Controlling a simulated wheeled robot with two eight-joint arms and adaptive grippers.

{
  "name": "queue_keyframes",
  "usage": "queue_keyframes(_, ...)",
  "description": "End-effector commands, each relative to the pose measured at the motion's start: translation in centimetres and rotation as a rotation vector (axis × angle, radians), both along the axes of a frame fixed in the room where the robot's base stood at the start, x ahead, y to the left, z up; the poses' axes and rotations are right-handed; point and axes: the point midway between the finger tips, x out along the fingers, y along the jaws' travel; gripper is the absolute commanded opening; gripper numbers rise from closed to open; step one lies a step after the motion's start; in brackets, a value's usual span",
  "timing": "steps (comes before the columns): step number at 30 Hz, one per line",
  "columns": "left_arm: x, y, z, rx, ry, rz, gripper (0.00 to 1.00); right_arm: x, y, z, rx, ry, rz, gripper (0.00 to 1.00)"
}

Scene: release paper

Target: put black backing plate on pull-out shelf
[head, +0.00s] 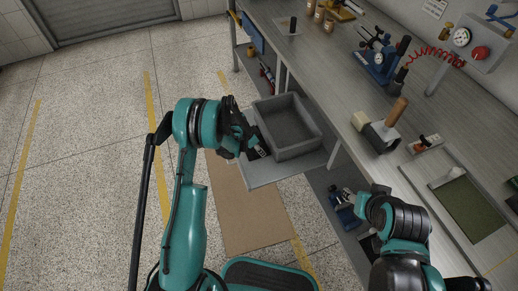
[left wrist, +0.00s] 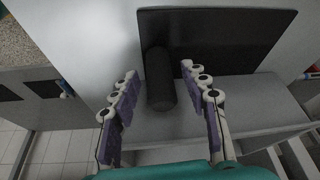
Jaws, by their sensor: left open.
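The black backing plate (left wrist: 235,36) shows in the left wrist view as a flat dark sheet beyond my fingers, with a black cylinder (left wrist: 160,82) at its near left side. My left gripper (left wrist: 165,92) is open, with its fingers on either side of the cylinder and gaps showing. In the head view my left gripper (head: 250,148) is over the left part of the grey pull-out shelf (head: 270,174), beside a grey bin. It largely hides the plate there. My right gripper (head: 374,192) is near the bench's front edge; its fingers are too unclear to read.
The grey bin (head: 287,127) takes up much of the shelf. The workbench (head: 330,75) on the right carries a wooden-handled tool (head: 396,112), a blue press (head: 380,62) and a green mat (head: 468,208). A brown mat (head: 235,215) lies on the floor; the floor at left is clear.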

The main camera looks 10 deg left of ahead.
Motion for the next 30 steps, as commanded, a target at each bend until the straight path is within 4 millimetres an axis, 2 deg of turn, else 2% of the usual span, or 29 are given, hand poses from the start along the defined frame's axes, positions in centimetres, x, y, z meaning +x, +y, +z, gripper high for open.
queue_keyframes(1, -0.3, 0.3, 1.2, -0.001, 0.001, 0.002, 0.45, 0.0, 0.0, 0.7, 0.0, 0.0, 0.0, 0.49)
queue_keyframes(9, -1.9, 1.9, 6.8, 0.0, 0.001, 0.002, 0.45, 0.0, 0.0, 3.0, 0.0, 0.0, 0.0, 0.49)
queue_keyframes(12, -2.4, 2.3, 8.4, 0.0, 0.001, 0.002, 0.45, 0.0, 0.0, 3.5, 0.0, 0.0, 0.0, 0.49)
queue_keyframes(20, -3.2, 2.8, 11.1, 0.002, 0.0, 0.012, 0.45, 0.0, 0.0, 4.0, 0.0, 0.0, 0.0, 0.49)
queue_keyframes(23, -3.8, 2.6, 13.9, 0.005, -0.006, 0.052, 0.45, 0.0, 0.0, 4.0, 0.0, 0.0, 0.0, 0.49)
queue_keyframes(26, -5.2, 2.3, 18.1, 0.012, -0.013, 0.123, 0.45, 0.0, 0.0, 4.0, 0.0, 0.0, 0.0, 0.49)
queue_keyframes(30, -8.4, 1.8, 24.3, 0.016, -0.032, 0.242, 0.45, 0.0, 0.0, 4.0, 0.0, 0.0, 0.0, 0.49)
